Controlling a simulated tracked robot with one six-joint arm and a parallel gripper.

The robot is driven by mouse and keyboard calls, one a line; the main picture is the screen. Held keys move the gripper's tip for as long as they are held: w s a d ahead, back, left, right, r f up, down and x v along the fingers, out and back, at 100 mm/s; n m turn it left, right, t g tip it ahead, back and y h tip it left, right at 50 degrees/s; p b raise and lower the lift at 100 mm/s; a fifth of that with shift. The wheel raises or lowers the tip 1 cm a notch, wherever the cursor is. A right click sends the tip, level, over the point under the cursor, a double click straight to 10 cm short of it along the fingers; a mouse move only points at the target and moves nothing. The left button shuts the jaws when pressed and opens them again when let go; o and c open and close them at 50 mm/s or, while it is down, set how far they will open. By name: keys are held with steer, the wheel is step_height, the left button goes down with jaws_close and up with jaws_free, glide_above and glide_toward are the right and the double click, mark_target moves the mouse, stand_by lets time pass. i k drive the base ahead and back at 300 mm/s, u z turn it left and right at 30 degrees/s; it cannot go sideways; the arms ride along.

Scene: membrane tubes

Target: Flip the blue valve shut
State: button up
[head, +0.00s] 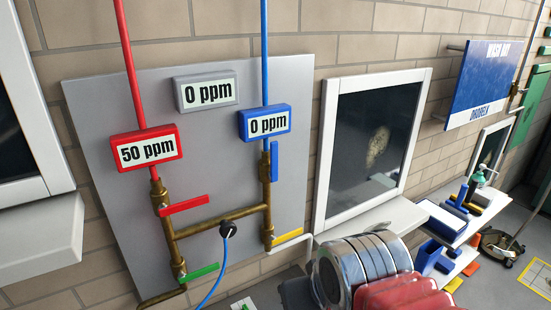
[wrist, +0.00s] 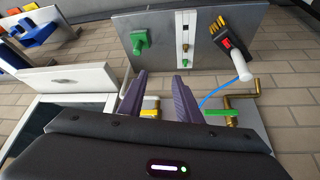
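The blue valve handle (head: 274,160) is upright, in line with the brass pipe below the blue 0 ppm display (head: 266,123). The blue handle does not show in the wrist view. My gripper (wrist: 158,78) has two purple fingers, spread apart with nothing held. The fingers overlap part of the panel near the yellow valve handle (wrist: 150,104); I cannot tell how far they are from it. My gripper is not clearly visible in the head view.
The red handle (head: 185,205), green handle (head: 199,272) and yellow handle (head: 287,237) are on nearby brass pipes. A blue hose (head: 214,283) hangs from a black connector. A window (head: 372,140) is right of the panel. Tools hang on a grey board (wrist: 262,65).

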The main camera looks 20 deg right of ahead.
mark_target(274, 177)
steer(key=k, duration=0.5)
steer(key=u, duration=1.45)
steer(key=i, duration=0.3)
steer(key=u, duration=0.55)
